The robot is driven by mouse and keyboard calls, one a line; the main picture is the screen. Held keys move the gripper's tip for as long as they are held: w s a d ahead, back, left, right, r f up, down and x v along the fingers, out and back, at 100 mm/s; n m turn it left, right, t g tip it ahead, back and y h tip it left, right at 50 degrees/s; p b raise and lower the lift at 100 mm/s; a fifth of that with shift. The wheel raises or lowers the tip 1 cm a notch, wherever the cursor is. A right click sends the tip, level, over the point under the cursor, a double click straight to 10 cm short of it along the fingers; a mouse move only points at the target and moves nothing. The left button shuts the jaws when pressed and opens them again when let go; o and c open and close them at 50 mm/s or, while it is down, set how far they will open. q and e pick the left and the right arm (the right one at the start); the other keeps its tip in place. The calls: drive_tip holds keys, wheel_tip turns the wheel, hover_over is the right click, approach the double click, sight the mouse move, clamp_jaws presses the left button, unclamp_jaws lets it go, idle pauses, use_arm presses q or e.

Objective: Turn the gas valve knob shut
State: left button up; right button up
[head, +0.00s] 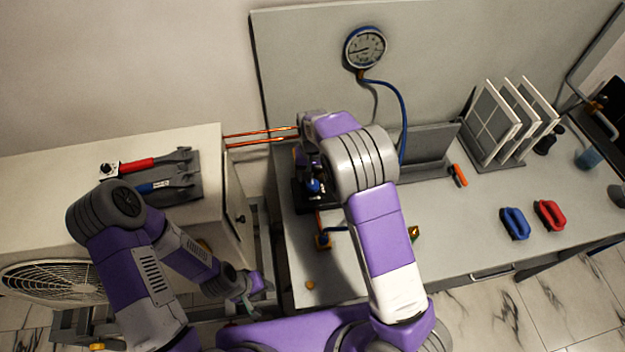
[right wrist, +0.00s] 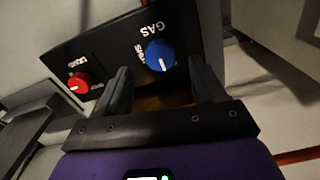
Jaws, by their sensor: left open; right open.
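The gas valve knob (right wrist: 160,55) is a round blue knob with a white pointer line, on a black panel (right wrist: 120,42) marked GAS. In the right wrist view it sits just beyond and between the open fingers of my right gripper (right wrist: 158,88), which look clear of it. In the head view a bit of blue (head: 313,185) shows at the black rig, where my right arm hides most of it. My left gripper (head: 251,295) is open and empty, low beside the bench's left end.
A smaller red knob (right wrist: 78,83) is on the same panel, left of the blue one. A pressure gauge (head: 365,47) with a blue hose hangs on the back board. The bench front middle is mostly clear.

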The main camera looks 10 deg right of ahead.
sight(313, 183)
drive_tip(key=shift+w+f, duration=0.1)
drive_tip(key=shift+f, duration=2.1)
drive_tip(key=c, duration=1.1)
drive_tip(key=shift+o, duration=0.2)
